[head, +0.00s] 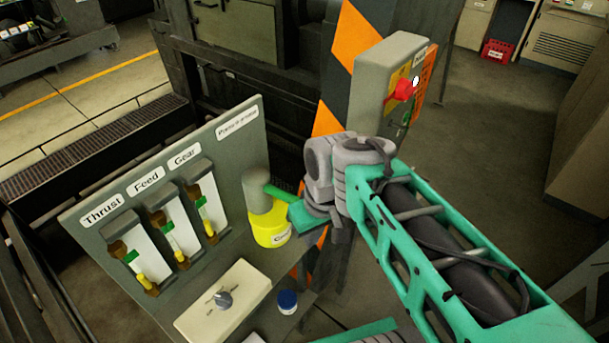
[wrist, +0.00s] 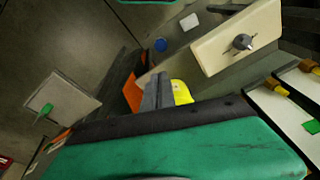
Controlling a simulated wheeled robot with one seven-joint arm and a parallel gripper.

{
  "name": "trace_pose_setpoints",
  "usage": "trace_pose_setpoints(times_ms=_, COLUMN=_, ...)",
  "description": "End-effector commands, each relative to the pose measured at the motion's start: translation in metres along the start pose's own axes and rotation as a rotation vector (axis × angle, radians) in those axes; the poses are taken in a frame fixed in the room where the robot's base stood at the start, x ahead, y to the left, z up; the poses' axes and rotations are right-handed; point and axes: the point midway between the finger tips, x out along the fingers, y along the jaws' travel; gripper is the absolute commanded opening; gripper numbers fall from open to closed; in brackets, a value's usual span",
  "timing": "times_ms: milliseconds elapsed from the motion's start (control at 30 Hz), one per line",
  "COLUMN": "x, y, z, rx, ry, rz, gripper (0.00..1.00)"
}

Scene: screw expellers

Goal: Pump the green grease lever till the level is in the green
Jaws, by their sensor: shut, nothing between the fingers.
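The green grease lever (head: 279,194) sticks out to the right from the grey-topped yellow grease pot (head: 270,228). My gripper (head: 312,214) is at the lever's outer end; its fingertips are hard to make out, so I cannot tell whether they touch it. In the wrist view my gripper (wrist: 158,92) shows as shut grey fingers in front of the yellow pot (wrist: 181,91); the lever is hidden there. Three level tubes stand on the panel: Thrust (head: 136,263), Feed (head: 171,236), Gear (head: 207,209).
A beige box with a grey knob (head: 222,299) and a blue-capped jar (head: 287,299) sit in front of the panel. A grey control box with a red button (head: 404,89) is on the striped post (head: 353,32) behind my gripper. Open floor lies right.

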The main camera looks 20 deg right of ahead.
Motion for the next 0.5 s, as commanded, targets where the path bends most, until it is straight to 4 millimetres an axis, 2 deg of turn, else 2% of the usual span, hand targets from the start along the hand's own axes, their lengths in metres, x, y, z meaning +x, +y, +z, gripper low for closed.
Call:
trace_pose_setpoints(times_ms=33, x=-0.017, y=-0.002, z=-0.012, rx=-0.074, ry=-0.008, rz=-0.022, gripper=0.0)
trace_pose_setpoints(times_ms=167, x=-0.046, y=-0.004, z=-0.043, rx=-0.363, ry=-0.02, rz=-0.081, gripper=0.0)
trace_pose_setpoints(times_ms=300, x=-0.081, y=0.007, z=-0.069, rx=-0.706, ry=-0.039, rz=-0.112, gripper=0.0)
trace_pose_setpoints(times_ms=400, x=-0.101, y=0.021, z=-0.079, rx=-0.922, ry=-0.059, rz=-0.115, gripper=0.0)
trace_pose_setpoints(times_ms=500, x=-0.113, y=0.031, z=-0.084, rx=-1.057, ry=-0.076, rz=-0.111, gripper=0.0)
